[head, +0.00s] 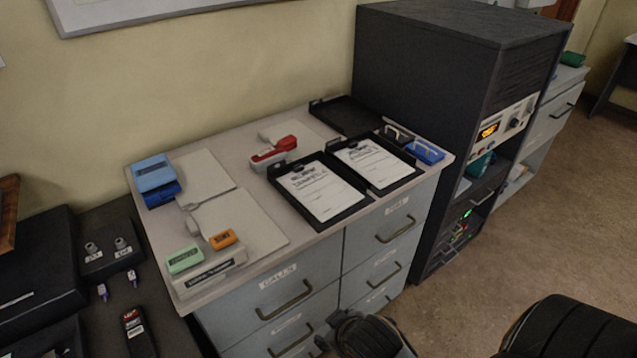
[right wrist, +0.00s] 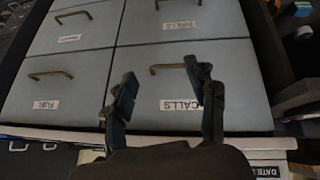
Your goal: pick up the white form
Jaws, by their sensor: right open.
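Two white printed forms lie on the cabinet top in the head view, each in its own black tray. One form (head: 322,190) is in the left tray (head: 274,175); the other form (head: 374,160) is in the right tray (head: 413,180). The print is too small to read. My right gripper (right wrist: 158,72) is open and empty in the right wrist view, in front of the drawer fronts. The forms do not show in that view. A dark part of my right arm (head: 362,336) shows at the bottom of the head view, below the cabinet top. My left gripper is not in view.
The cabinet top (head: 300,120) also holds a red stapler (head: 275,150), plain sheets (head: 240,223), a blue box (head: 154,174), green (head: 184,260) and orange (head: 223,239) blocks, and an empty black tray (head: 345,115). A dark equipment rack (head: 430,75) stands close behind, right.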

